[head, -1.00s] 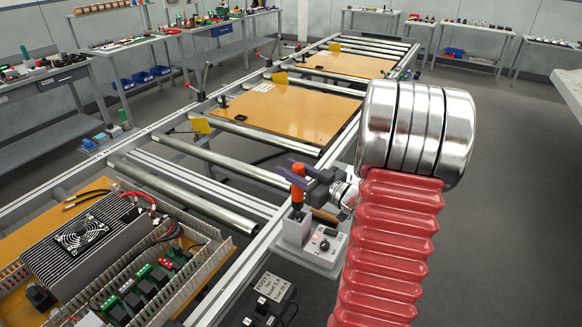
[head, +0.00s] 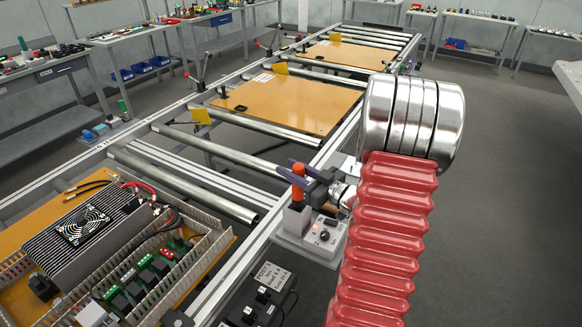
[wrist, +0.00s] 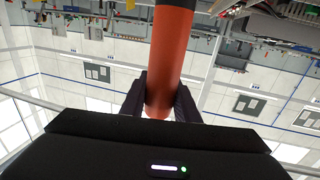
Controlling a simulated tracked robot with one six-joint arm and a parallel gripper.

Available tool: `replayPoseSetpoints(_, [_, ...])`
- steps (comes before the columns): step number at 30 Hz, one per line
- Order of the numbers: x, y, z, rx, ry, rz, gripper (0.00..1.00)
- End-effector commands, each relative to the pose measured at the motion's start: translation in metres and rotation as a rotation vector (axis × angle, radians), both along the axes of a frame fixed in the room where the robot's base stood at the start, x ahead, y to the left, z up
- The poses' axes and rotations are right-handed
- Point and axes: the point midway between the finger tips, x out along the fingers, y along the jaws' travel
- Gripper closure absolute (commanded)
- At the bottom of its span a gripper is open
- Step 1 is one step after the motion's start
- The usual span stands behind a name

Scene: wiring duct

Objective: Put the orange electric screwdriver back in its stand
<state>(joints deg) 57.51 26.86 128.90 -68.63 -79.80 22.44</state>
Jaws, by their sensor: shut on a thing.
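The orange electric screwdriver (head: 298,186) is upright in my gripper (head: 300,174). In the wrist view the orange body of the screwdriver (wrist: 172,62) runs between the two dark fingers of my gripper (wrist: 160,95), which are shut on it. Its stand is a grey holder (head: 294,221) on a pale base plate at the edge of the conveyor frame. The screwdriver's dark lower end is at the top of this holder, directly over or in its mouth; I cannot tell how deep. The wrist view does not show the stand.
A grey control box (head: 325,234) with a knob stands on the same plate, right of the holder. A wiring panel (head: 105,250) with ducts lies at the left front. A black box (head: 262,300) sits below the stand. Wooden boards (head: 290,100) lie on the rollers behind.

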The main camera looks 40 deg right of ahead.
Motion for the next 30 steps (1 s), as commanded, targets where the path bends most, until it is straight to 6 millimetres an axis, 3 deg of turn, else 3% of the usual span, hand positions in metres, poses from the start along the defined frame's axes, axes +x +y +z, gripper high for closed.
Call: replayPoseSetpoints(30, [0.000, 0.000, -0.035, 0.000, -0.002, 0.000, 1.00])
